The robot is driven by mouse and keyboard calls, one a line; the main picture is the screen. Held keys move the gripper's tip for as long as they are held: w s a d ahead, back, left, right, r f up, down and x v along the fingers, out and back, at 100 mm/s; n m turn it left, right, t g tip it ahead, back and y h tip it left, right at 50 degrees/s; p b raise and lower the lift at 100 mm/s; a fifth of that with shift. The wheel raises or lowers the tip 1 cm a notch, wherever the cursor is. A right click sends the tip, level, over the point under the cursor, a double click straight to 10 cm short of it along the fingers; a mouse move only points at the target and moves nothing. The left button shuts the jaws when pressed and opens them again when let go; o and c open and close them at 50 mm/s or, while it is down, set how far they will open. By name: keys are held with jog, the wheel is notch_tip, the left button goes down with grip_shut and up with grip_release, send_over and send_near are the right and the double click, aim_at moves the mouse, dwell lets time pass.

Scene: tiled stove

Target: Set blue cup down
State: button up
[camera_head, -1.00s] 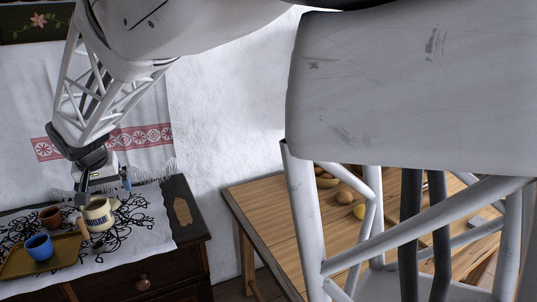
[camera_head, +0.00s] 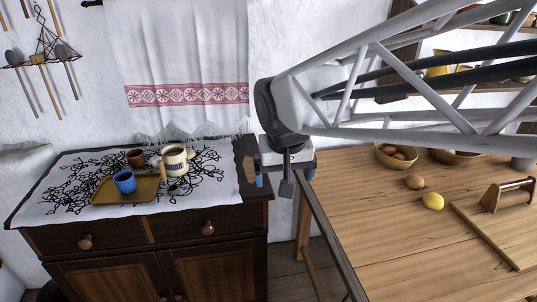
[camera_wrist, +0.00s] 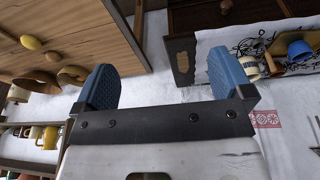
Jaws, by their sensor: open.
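The blue cup (camera_head: 125,181) stands upright on a yellow-brown tray (camera_head: 107,192) on the dark cabinet at the left of the head view. It also shows at the right edge of the wrist view (camera_wrist: 298,49). My gripper (camera_head: 272,187) is open and empty. It is in the air to the right of the cabinet, near the gap between cabinet and wooden table, well apart from the cup. In the wrist view its two blue finger pads (camera_wrist: 160,85) are spread with nothing between them.
A cream mug (camera_head: 174,162) and a brown cup (camera_head: 136,157) stand behind the tray on the white cloth (camera_head: 215,180). The wooden table (camera_head: 385,230) at the right carries bowls, a lemon (camera_head: 432,201), an egg-like item (camera_head: 415,182) and a board. Its front middle is clear.

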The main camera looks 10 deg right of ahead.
jog(key=s+d+f, duration=0.2)
jog(key=s, duration=0.5)
jog(key=s+d+f, duration=0.2)
jog(key=s+d, duration=0.1)
jog(key=s, duration=0.3)
jog(key=shift+s+f, duration=0.15)
jog(key=shift+s, duration=0.25)
